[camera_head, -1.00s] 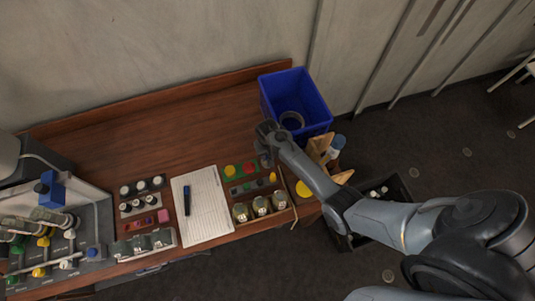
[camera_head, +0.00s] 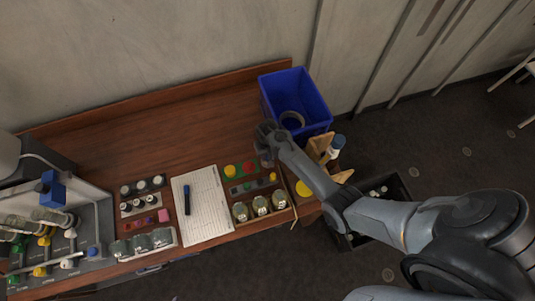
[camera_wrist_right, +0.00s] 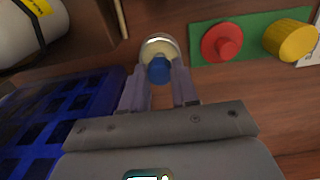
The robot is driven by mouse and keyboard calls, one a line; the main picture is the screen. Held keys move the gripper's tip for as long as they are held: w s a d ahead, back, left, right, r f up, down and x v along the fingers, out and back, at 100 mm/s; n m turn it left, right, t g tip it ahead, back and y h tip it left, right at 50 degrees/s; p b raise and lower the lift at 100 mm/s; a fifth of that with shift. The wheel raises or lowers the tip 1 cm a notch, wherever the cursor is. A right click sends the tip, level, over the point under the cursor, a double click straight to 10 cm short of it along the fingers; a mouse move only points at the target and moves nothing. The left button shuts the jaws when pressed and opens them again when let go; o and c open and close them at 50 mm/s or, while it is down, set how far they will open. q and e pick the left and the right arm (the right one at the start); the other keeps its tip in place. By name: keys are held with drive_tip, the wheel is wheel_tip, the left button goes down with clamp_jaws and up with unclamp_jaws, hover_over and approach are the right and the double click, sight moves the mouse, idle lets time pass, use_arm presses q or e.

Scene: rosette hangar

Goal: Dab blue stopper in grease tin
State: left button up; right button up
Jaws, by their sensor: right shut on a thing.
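My right gripper (camera_wrist_right: 158,84) is shut on the blue stopper (camera_wrist_right: 158,70), which shows between its fingertips in the right wrist view. Just beyond the stopper is the round grease tin (camera_wrist_right: 160,43), with a pale cream filling inside a shiny rim. The stopper overlaps the tin's near part in the picture; I cannot tell whether it touches the grease. In the head view my right gripper (camera_head: 266,146) points down over the back right of the bench, and it hides the stopper and most of the tin. My left gripper is not in view.
A blue crate (camera_head: 283,97) stands close behind my right gripper. A green board with a red knob (camera_wrist_right: 222,42) and a yellow cylinder (camera_wrist_right: 290,40) lies beside the tin. Several jars (camera_head: 259,204), a notepad (camera_head: 204,220) and a wooden holder (camera_head: 318,146) are nearby. The bench's back left is clear.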

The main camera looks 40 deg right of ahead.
drive_tip(key=shift+f, duration=0.1)
idle(0.4)
idle(0.5)
drive_tip(key=shift+f, duration=0.2)
idle(1.0)
idle(0.4)
drive_tip(key=shift+r+p, duration=0.15)
drive_tip(key=shift+p, duration=0.15)
drive_tip(key=shift+r+p, duration=0.75)
drive_tip(key=shift+p, duration=0.1)
drive_tip(key=shift+r+p, duration=1.75)
drive_tip(key=shift+p, duration=0.1)
drive_tip(key=shift+r+p, duration=1.1)
drive_tip(key=shift+p, duration=0.1)
